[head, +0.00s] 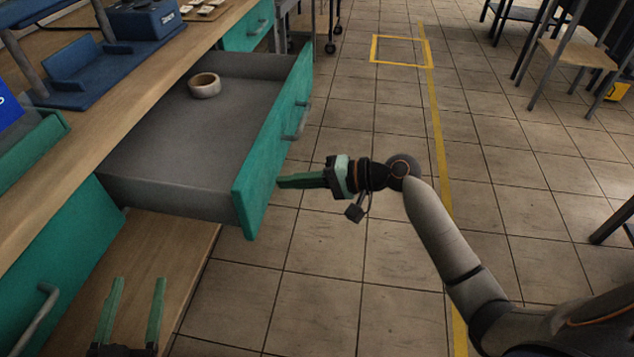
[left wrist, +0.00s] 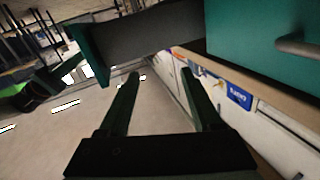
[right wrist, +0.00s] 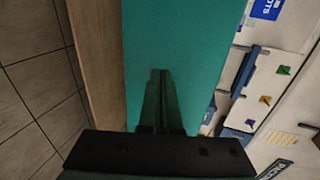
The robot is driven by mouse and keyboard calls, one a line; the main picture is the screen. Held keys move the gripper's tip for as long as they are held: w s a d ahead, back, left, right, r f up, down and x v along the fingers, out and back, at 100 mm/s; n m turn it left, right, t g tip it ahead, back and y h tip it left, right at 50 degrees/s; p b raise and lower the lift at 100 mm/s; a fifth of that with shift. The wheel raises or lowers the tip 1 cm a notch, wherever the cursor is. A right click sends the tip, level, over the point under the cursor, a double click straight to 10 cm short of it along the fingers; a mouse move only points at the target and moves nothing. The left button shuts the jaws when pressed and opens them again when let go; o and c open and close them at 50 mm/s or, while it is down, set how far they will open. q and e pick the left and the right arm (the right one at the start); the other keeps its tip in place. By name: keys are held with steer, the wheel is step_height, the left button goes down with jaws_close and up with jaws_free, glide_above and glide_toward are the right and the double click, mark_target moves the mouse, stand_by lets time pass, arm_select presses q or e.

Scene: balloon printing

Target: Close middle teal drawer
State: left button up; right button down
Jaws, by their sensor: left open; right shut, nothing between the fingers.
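The middle teal drawer (head: 250,175) stands pulled out of the workbench, its grey inside bare except for a small round roll (head: 204,85). Its handle (head: 297,120) is on the outer face of the front. My right gripper (head: 279,182) is shut and empty, its tips at the outer face near the front's near end; I cannot tell if they touch. In the right wrist view the shut fingers (right wrist: 160,73) point at the teal front (right wrist: 185,40). My left gripper (head: 138,280) is open and empty, low at the near left. The left wrist view shows the drawer's teal edge (left wrist: 90,55).
The wooden worktop (head: 150,95) carries blue equipment (head: 80,70). Another teal front (head: 60,270) with a handle is at the lower left, and a further teal drawer (head: 247,28) lies beyond. Tiled floor (head: 340,260) right of the drawer is mostly free; chairs stand at the far right.

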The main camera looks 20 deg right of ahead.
arm_select(q)
steer(key=shift+r+t, duration=0.5)
steer(key=shift+r, duration=0.45)
arm_select(e)
steer(key=shift+w+a, duration=0.6)
steer(key=shift+a, duration=0.35)
